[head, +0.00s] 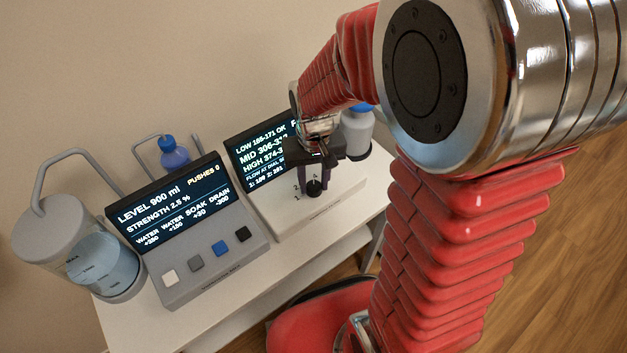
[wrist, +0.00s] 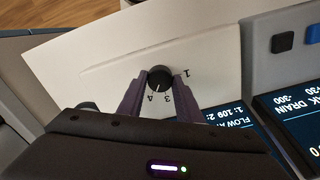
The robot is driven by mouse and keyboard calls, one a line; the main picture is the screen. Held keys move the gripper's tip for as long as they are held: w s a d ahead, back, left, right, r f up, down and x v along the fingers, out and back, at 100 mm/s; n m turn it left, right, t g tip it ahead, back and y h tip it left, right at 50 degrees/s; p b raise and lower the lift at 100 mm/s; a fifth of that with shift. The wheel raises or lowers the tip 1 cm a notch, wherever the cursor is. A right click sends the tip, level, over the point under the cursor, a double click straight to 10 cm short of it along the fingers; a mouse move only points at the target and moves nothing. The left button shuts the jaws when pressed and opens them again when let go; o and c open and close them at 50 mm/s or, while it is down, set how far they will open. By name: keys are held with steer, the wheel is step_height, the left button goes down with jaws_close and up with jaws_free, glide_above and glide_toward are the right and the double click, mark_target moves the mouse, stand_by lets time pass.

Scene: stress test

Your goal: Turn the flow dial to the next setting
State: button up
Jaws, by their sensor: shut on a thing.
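The flow dial (wrist: 160,75) is a small black round knob on a pale panel (wrist: 105,65). In the wrist view the numbers 1, 3 and 4 show around it. A thin white mark on the knob points down towards 3 and 4; I cannot tell exactly which. My gripper (wrist: 158,82) has its two dark fingers closed on opposite sides of the knob. In the head view my gripper (head: 316,168) is over the dial (head: 315,187), and the arm hides part of the screen (head: 262,158) behind it.
A second console (head: 205,265) with a screen and several square buttons stands to the left. A clear jug of blue liquid (head: 103,262) is at its left. A blue-capped bottle (head: 174,153) and a grey-white bottle (head: 357,130) stand behind. The white table edge runs in front.

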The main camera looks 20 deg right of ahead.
mark_target(314, 185)
steer(key=m, duration=0.4)
steer(key=shift+r+m, duration=0.1)
steer(key=shift+m, duration=0.2)
steer(key=m, duration=0.4)
steer(key=shift+w, duration=0.1)
steer(key=shift+m, duration=0.3)
steer(key=o, duration=1)
steer(key=shift+o, duration=0.2)
step_height(314, 185, up, 14)
steer(key=shift+f, duration=0.2)
